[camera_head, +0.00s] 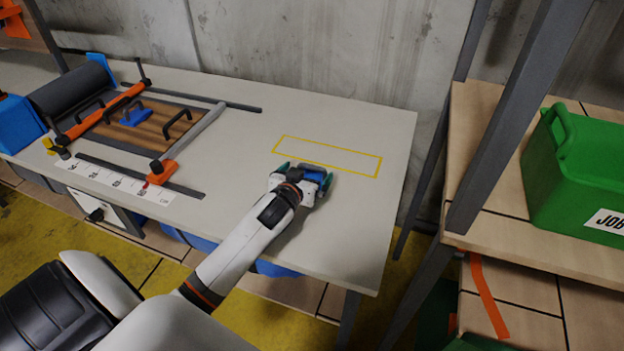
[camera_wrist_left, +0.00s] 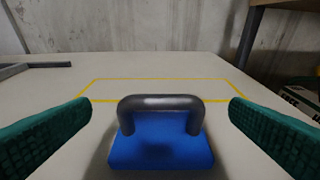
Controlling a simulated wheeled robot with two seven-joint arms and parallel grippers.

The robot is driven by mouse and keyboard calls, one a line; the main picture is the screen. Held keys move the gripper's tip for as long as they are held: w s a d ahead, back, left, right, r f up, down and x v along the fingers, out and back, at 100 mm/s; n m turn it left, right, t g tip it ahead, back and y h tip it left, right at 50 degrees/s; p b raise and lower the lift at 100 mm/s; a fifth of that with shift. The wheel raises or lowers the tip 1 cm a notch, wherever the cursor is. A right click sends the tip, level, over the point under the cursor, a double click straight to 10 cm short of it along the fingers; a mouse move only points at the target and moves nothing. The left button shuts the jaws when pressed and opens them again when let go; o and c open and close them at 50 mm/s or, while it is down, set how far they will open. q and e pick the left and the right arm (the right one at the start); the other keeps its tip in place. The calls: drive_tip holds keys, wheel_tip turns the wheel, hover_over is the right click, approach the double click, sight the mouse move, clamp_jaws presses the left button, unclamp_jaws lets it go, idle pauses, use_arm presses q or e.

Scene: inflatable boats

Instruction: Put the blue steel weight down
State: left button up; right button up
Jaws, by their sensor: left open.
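The blue steel weight (camera_wrist_left: 160,153) with its dark grey handle stands upright on the grey table top, just on the near side of the yellow outlined rectangle (camera_head: 328,156). My left gripper (camera_wrist_left: 160,135) is open, with one green finger pad on each side of the weight and a gap to the handle on both sides. In the head view my left gripper (camera_head: 306,178) covers part of the weight (camera_head: 314,173). The near yellow line passes behind the handle in the wrist view. My right gripper is not in view.
On the table's left stands a fixture with an orange bar (camera_head: 105,108), a wooden board and a second blue handled piece (camera_head: 136,117). A green JOB crate (camera_head: 580,170) sits on a shelf at the right, behind a dark post (camera_head: 510,120). The inside of the yellow rectangle is empty.

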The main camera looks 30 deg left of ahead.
sight(311, 167)
use_arm(q)
drive_tip(key=shift+x, duration=1.5)
drive_tip(key=shift+c, duration=0.2)
drive_tip(key=c, duration=1.8)
drive_tip(key=shift+r, duration=0.15)
drive_tip(key=shift+c, duration=0.9)
